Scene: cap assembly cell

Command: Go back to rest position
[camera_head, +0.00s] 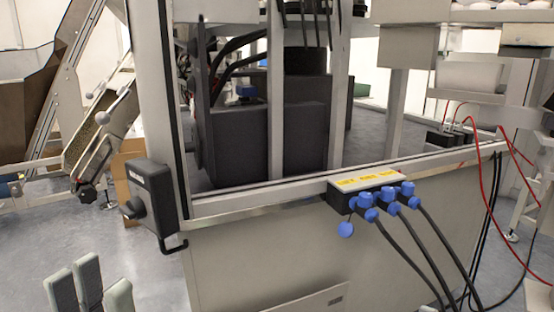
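My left gripper (98,281) shows at the bottom left edge of the head view. Its grey-green fingers point up and stand apart, with nothing held between them. Only the upper parts of the fingers are in the picture; the rest of the hand and the arm are cut off below. The gripper is in front of the floor, left of the large light-grey machine cabinet (262,252), and appears clear of it. My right gripper is not in view.
A black switch box (152,199) juts from the cabinet's left corner. A connector block (367,181) with blue plugs (387,198) and hanging black cables is on its front. Red wires (481,176) hang at right. Grey floor (140,270) is open at lower left, before an inclined conveyor (97,132).

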